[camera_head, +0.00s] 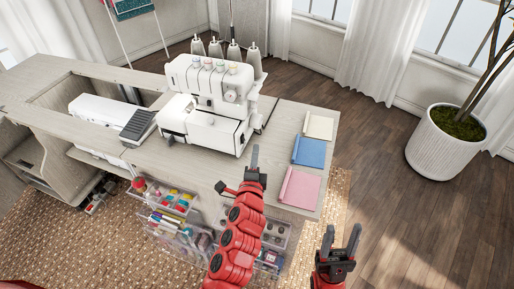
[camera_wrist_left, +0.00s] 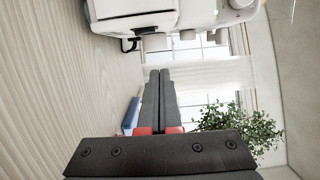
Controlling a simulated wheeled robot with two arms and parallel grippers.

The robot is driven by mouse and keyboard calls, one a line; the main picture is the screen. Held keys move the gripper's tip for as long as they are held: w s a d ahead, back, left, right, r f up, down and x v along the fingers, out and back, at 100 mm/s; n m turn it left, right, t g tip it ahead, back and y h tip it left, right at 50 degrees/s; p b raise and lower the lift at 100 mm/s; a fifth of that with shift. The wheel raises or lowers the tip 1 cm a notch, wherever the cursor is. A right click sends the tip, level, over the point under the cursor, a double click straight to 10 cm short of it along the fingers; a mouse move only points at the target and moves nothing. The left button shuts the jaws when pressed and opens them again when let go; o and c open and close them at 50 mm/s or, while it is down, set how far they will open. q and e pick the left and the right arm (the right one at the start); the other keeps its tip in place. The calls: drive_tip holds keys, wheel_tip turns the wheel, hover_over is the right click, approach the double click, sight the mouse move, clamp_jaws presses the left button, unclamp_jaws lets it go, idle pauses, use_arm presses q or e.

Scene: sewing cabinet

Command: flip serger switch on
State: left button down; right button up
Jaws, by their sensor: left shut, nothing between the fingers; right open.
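The white serger (camera_head: 205,105) stands upright on the wooden cabinet top, with thread cones behind it. It also shows in the left wrist view, sideways along the top edge (camera_wrist_left: 135,22). I cannot pick out its switch clearly in either view. My left gripper (camera_head: 255,158) is shut and empty, in front of the serger and a little to its right, apart from it. Its closed fingers also show in the left wrist view (camera_wrist_left: 159,73). My right gripper (camera_head: 342,238) is open and empty, lower right, beyond the cabinet's front edge.
A white sewing machine (camera_head: 105,110) sits left of the serger. Clear bins of supplies (camera_head: 168,198) are below the front edge. A potted plant (camera_head: 445,143) stands right.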

use_arm(q)
drive_tip(key=s, duration=0.6)
drive_tip(key=shift+s+a+r+b, duration=0.1)
drive_tip(key=shift+s+r+b, duration=0.05)
drive_tip(key=shift+s+b, duration=0.2)
drive_tip(key=shift+w, duration=0.1)
